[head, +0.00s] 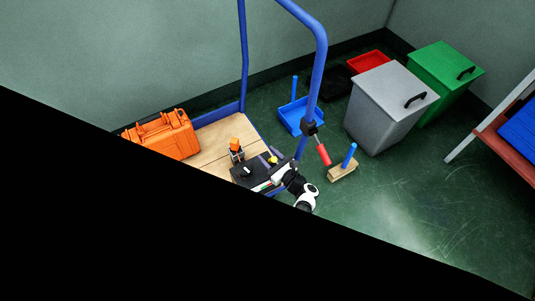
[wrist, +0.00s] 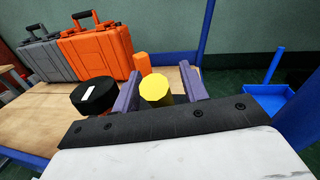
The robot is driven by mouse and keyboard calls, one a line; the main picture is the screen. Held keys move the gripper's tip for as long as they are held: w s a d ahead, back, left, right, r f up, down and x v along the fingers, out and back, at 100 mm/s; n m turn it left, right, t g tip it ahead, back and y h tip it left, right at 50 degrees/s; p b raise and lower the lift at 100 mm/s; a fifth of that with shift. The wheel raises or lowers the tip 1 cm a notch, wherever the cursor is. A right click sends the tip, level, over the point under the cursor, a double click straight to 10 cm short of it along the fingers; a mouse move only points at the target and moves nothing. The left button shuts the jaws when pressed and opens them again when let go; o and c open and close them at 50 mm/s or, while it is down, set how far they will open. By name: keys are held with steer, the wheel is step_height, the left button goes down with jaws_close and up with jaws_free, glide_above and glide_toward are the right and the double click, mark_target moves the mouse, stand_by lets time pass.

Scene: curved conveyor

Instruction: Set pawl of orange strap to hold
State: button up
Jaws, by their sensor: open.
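A small orange piece on a grey fitting (head: 236,147), which may be the orange strap's ratchet, stands on the wooden deck of a blue-framed cart. An orange block (wrist: 142,63) shows beyond my fingers in the wrist view; a strap band and the pawl cannot be made out. My gripper (wrist: 160,74) is open, its two purple fingers spread. A yellow cylinder (wrist: 156,90) shows between them; I cannot tell whether they touch it. It also shows small in the head view (head: 273,160).
An orange case (head: 164,138) stands on the deck (head: 207,141), a grey case (wrist: 47,58) beside it. A black round object (wrist: 93,96) is left of my fingers. The cart's blue post (head: 317,85) rises close to my arm. A blue tray (head: 300,116) lies beyond.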

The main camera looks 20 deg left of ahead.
steer(key=shift+c, duration=0.2)
jaws_close()
